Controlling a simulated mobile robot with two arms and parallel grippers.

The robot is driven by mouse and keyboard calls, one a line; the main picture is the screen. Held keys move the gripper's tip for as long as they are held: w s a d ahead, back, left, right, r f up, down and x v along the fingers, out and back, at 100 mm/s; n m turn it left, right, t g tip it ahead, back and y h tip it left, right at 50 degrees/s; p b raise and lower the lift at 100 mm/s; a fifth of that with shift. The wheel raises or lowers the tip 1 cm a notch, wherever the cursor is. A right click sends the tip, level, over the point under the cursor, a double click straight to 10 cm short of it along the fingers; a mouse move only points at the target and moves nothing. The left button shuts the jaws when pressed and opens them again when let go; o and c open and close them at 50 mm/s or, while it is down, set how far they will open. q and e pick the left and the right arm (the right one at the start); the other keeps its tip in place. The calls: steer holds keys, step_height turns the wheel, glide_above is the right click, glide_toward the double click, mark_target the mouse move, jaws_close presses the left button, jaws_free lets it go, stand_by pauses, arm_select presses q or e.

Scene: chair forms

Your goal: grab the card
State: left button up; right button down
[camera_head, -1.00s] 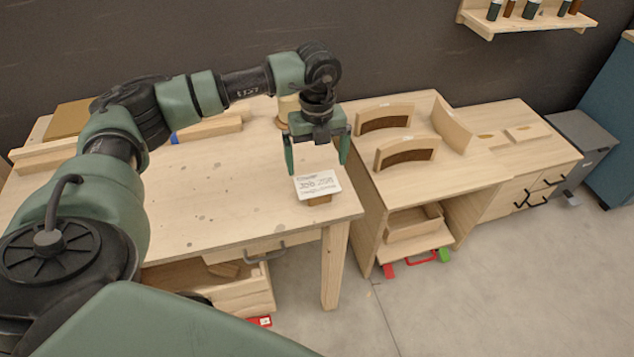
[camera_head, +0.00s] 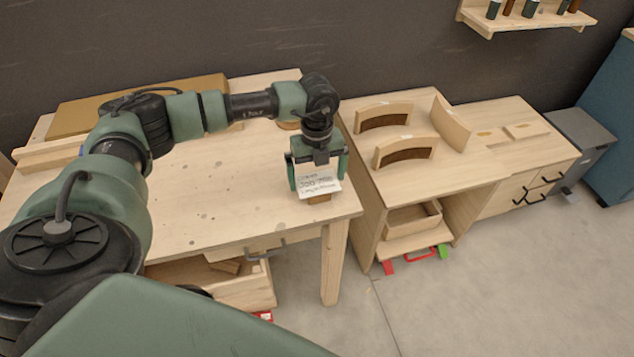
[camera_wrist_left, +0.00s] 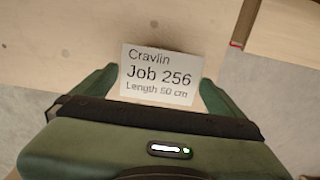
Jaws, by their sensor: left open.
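The card (camera_head: 318,182) is white with black print and stands in a small wooden holder (camera_head: 319,199) near the front right corner of the wooden table. In the left wrist view the card (camera_wrist_left: 160,76) reads "Cravlin Job 256 Length 50 cm". My left gripper (camera_head: 318,184) is open, with one green finger on each side of the card. The wrist view also shows the left gripper's fingers (camera_wrist_left: 158,88) left and right of the card, seemingly with small gaps. The gripper hides part of the card's upper area in the head view. My right gripper is not in view.
The wooden table (camera_head: 215,200) is mostly clear in front. To the right, a wooden cabinet (camera_head: 450,178) carries several curved wooden forms (camera_head: 403,150). An open drawer (camera_head: 240,290) sits below the table. A wall shelf (camera_head: 530,22) is at the upper right.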

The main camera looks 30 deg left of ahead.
arm_select(q)
steer(key=shift+f, duration=0.15)
steer(key=c, duration=0.9)
steer(key=shift+c, duration=0.2)
